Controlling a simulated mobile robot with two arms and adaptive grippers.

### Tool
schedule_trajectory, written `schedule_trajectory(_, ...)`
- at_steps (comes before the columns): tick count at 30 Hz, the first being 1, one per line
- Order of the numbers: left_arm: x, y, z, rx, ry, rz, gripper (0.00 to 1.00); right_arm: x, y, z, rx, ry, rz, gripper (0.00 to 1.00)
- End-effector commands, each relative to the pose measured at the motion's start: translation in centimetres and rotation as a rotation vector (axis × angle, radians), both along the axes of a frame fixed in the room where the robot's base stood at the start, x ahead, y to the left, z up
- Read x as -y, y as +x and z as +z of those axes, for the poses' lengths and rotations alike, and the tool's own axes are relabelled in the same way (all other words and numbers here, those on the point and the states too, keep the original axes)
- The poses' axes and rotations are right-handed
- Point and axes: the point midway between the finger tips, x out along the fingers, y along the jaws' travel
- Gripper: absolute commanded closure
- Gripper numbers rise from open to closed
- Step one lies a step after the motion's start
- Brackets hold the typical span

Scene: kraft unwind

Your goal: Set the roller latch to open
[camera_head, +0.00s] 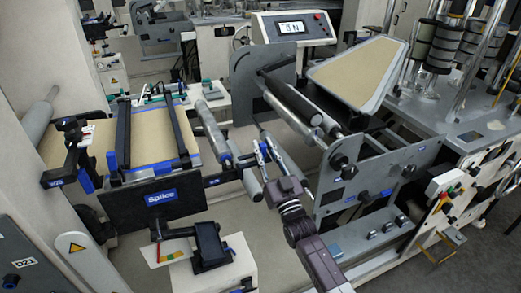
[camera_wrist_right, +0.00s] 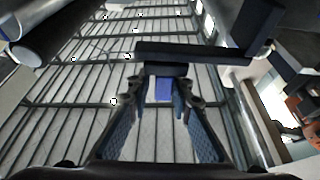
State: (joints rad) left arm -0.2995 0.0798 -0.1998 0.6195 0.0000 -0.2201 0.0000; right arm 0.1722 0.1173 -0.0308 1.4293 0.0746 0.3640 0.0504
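A dark horizontal bar with a blue piece, which looks like the roller latch (camera_head: 222,179), sticks out to the right from the splice table toward the rollers. In the right wrist view a dark bar (camera_wrist_right: 190,52) crosses ahead of the fingers, and a blue piece (camera_wrist_right: 164,89) shows between the fingertips. My right gripper (camera_head: 263,152) is just right of the latch, with its fingers apart. It also shows in the wrist view (camera_wrist_right: 166,94), where I see no clear contact with the blue piece. My left gripper is not in view.
The splice table (camera_head: 152,140) with its black Splice plate (camera_head: 125,210) stands at the left. Grey rollers (camera_head: 212,130) lie close to my right gripper. A machine side plate (camera_head: 375,180) stands on the right. A control panel (camera_head: 292,27) is at the back.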

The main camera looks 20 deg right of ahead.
Motion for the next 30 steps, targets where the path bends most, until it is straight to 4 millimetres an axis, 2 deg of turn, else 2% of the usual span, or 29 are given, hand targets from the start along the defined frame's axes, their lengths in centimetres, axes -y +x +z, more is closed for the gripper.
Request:
schedule_trajectory(3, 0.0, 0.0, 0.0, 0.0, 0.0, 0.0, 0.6, 0.0, 0.0, 0.1, 0.001, 0.0, 0.0, 0.68)
schedule_trajectory(14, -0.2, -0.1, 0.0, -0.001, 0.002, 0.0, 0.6, -0.1, -0.6, -0.3, 0.0, -0.001, 0.002, 0.68)
schedule_trajectory(17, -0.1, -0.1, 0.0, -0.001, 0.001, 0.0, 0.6, 0.0, -1.9, -0.9, -0.002, 0.0, 0.002, 0.68)
schedule_trajectory(24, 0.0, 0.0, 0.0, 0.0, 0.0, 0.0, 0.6, 0.2, -6.6, -2.9, -0.003, 0.0, 0.001, 0.68)
schedule_trajectory(30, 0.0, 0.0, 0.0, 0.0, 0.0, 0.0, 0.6, 0.4, -9.7, -4.1, -0.003, 0.0, -0.001, 0.68)
